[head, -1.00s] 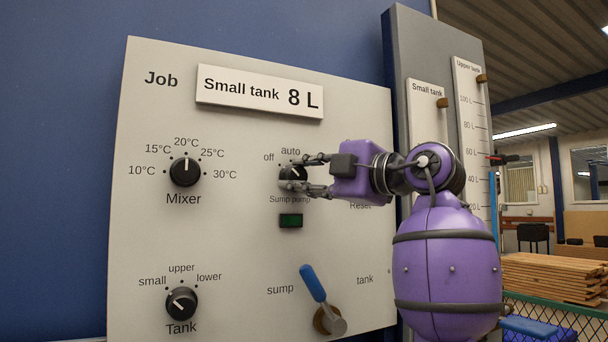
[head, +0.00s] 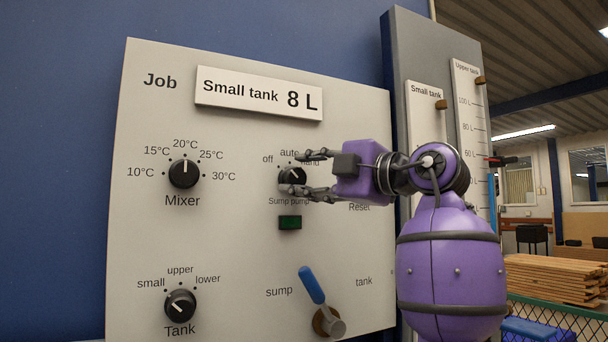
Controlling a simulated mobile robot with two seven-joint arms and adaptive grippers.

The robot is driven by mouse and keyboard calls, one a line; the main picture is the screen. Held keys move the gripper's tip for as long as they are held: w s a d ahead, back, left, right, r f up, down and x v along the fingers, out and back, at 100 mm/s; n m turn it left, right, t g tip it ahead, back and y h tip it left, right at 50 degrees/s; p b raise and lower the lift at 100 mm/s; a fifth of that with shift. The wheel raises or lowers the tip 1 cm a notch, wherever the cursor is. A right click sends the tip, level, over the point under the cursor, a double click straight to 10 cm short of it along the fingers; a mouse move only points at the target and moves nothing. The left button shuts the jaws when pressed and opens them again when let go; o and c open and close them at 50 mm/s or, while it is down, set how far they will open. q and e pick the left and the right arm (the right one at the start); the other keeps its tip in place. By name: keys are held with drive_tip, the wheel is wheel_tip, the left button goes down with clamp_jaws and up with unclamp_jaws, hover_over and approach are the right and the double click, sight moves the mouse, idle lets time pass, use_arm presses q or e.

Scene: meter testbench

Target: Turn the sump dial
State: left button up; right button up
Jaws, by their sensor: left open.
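The sump pump dial (head: 290,177) is a round black knob on the light panel, labelled off, auto and hand around its top. Its white pointer mark leans up and to the right, toward the hand label, which a finger partly covers. My left gripper (head: 293,173) reaches it from the right, on a purple wrist. It is open, with one dark finger above the knob and the other below. I cannot tell if either finger touches it. My right gripper is not in view.
The mixer dial (head: 185,174) is to the left and the tank dial (head: 180,306) is lower left. A blue-handled lever (head: 312,285) stands below my gripper. A green lamp (head: 290,222) is under the dial. The level gauges (head: 425,120) rise at right behind my arm.

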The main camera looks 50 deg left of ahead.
use_arm(q)
drive_tip(key=w+d, duration=0.1)
drive_tip(key=d, duration=1)
drive_tip(key=shift+d+f, duration=0.25)
drive_tip(key=shift+f, duration=0.05)
drive_tip(key=shift+w, duration=0.1)
